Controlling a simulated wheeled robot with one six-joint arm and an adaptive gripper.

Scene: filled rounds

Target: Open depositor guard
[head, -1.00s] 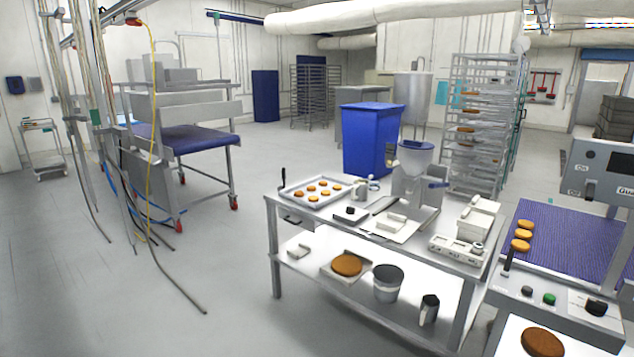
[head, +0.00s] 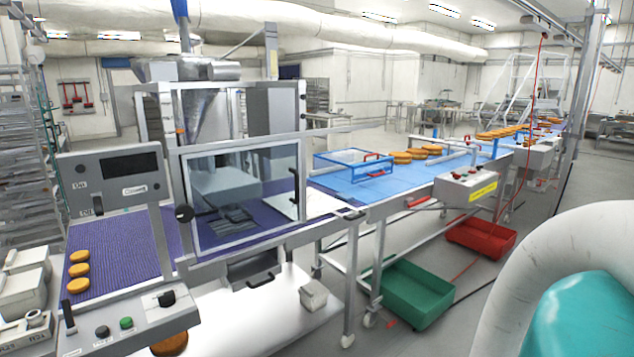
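The depositor is a steel machine with a metal hopper (head: 203,112) in the left middle of the head view. It stands over a purple belt (head: 125,240). Its guard (head: 240,165) is a clear panel in a light metal frame, standing upright across the near side of the machine. It looks shut. A dark handle (head: 295,187) is at its right edge and a round black knob (head: 183,213) is at its lower left. Parts of the depositor show dimly through the panel. My gripper is not in view; only part of my arm shows at the lower right.
A control panel (head: 110,185) stands left of the guard, with a button box (head: 128,325) below it. A blue belt (head: 365,185) carrying brown rounds runs off to the right. Green (head: 415,290) and red (head: 482,235) crates sit beneath. The floor at front centre-right is clear.

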